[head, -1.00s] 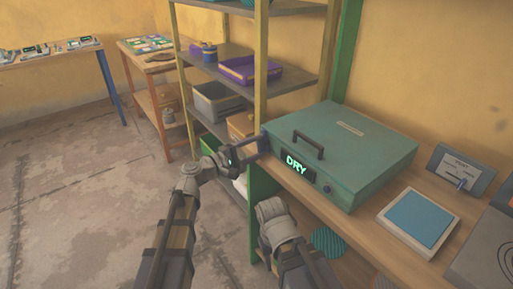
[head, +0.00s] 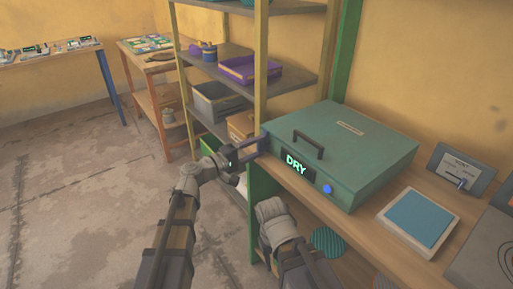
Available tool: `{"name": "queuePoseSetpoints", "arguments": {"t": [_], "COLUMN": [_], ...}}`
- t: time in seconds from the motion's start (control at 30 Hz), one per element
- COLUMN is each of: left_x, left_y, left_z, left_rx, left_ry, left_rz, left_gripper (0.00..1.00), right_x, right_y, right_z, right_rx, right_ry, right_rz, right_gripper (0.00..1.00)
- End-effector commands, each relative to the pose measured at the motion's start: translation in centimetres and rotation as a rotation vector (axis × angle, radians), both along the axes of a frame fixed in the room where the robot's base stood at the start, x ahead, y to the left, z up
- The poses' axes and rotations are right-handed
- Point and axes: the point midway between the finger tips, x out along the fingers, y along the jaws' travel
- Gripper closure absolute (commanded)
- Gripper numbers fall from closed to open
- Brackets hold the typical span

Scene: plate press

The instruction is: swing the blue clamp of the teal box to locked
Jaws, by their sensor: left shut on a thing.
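The teal box (head: 350,150) sits closed on the wooden bench, with a black handle (head: 309,144) on its lid. Its front display (head: 297,166) reads DRY, and a bright blue round light (head: 327,189) shows beside it. The blue clamp (head: 264,141) is at the box's left side, small and partly covered by my gripper. My left gripper (head: 247,153) is shut on the clamp there. My right arm shows at the bottom middle, but its gripper fingers are not visible.
A blue-topped pad (head: 419,220) and a grey gauge-like stand (head: 461,170) are right of the box. A shelf with a purple tray (head: 250,69) and a grey bin (head: 219,102) stands behind my left gripper. Open floor lies to the left.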

Motion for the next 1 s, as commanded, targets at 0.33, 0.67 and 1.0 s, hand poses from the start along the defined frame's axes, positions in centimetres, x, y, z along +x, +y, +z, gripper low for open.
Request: {"name": "queuePoseSetpoints", "arguments": {"t": [0.33,0.67,1.0], "left_x": [-0.07,-0.05,-0.17], "left_y": [-0.02,-0.03,-0.12], "left_z": [-0.07,-0.12,-0.02], "left_rx": [0.004,0.002,-0.157], "left_ry": [-0.001,0.004,0.225], "left_rz": [-0.001,-0.001,-0.005], "left_gripper": [0.18,0.1,0.1], "right_x": [0.0,0.0,0.0], "right_y": [0.0,0.0,0.0], "right_z": [-0.02,-0.03,0.07], "right_rx": [0.0,0.0,0.0], "right_ry": [0.0,0.0,0.0], "right_rz": [0.0,0.0,0.0], "right_gripper": [0.5,0.5,0.5]}}
